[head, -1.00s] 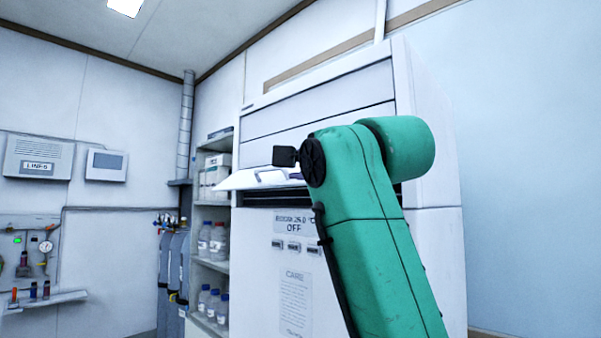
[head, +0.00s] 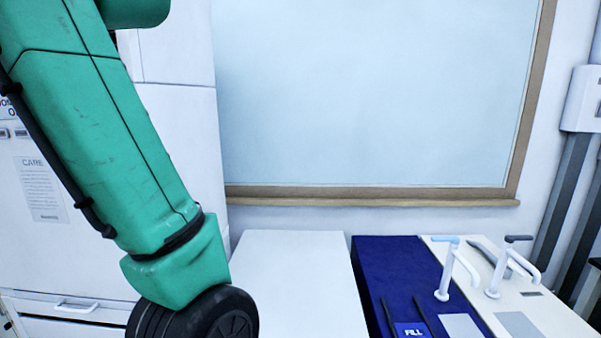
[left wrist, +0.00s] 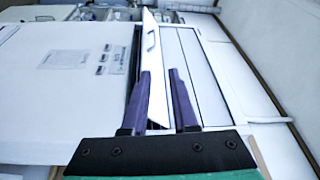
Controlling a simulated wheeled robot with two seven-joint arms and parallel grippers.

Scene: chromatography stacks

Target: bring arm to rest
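My left gripper (left wrist: 159,72) shows in the left wrist view as two purple fingers on a dark mount. The fingers stand apart, and I see nothing held between them. A white panel with a dark handle slot (left wrist: 152,40) stands out from a white cabinet (left wrist: 65,85) and shows behind and between the fingers. I cannot tell how far it is from them. In the head view a green arm of mine (head: 110,130) rises at the left, and its gripper is out of frame. My right gripper is not in view.
The white cabinet (head: 40,255) with a notice stands at the left in the head view. A pale wall board (head: 370,90) hangs behind a white surface (head: 290,290). A dark blue mat (head: 385,265) and a white unit with pale levers (head: 560,310) are at the lower right.

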